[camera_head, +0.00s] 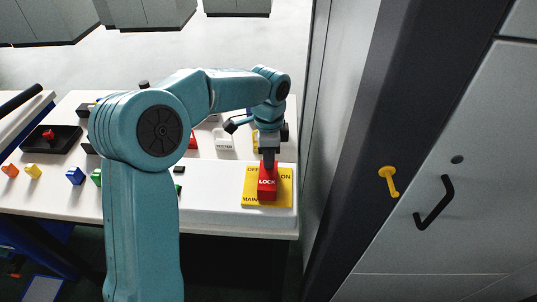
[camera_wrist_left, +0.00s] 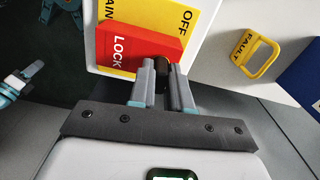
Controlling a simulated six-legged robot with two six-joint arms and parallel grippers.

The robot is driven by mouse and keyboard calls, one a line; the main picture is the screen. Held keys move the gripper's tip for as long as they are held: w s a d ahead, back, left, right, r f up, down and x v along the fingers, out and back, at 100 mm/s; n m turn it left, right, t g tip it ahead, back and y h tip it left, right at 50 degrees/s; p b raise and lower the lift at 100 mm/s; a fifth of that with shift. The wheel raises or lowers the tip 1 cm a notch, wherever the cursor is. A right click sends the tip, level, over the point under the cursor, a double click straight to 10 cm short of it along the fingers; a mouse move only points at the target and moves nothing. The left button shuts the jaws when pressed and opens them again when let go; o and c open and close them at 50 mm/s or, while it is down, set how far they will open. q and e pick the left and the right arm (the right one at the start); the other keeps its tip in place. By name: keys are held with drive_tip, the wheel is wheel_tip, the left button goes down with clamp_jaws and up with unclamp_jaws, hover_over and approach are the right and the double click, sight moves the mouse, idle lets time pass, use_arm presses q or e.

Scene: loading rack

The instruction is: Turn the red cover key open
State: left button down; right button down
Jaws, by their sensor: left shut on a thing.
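The red cover key (camera_head: 267,183), a red block marked LOCK, sits on a yellow plate (camera_head: 284,200) at the front right of the white table. It also shows in the left wrist view (camera_wrist_left: 140,44), with OFF legible on the yellow plate behind it. My left gripper (camera_head: 268,157) reaches it from above. In the left wrist view its fingers (camera_wrist_left: 162,84) are shut on a small dark grip at the edge of the red block. The fingers partly hide this grip. The ON side of the plate is partly covered in the head view. My right gripper is not seen.
A grey cabinet with a black handle (camera_head: 434,202) and a yellow hook-like lever (camera_head: 389,181) stands at the right. A yellow FAULT handle (camera_wrist_left: 254,54) is near the plate. Several coloured cubes and a black tray (camera_head: 64,146) lie on the table's left.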

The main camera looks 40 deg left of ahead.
use_arm(q)
drive_tip(key=n, duration=0.8)
drive_tip(key=shift+n+b, duration=0.3)
drive_tip(key=shift+n, duration=0.1)
drive_tip(key=n, duration=0.4)
drive_tip(key=shift+n+b, duration=0.4)
drive_tip(key=shift+n, duration=1.6)
drive_tip(key=c, duration=1.1)
unclamp_jaws()
drive_tip(key=shift+c, duration=0.2)
drive_tip(key=shift+r, duration=0.1)
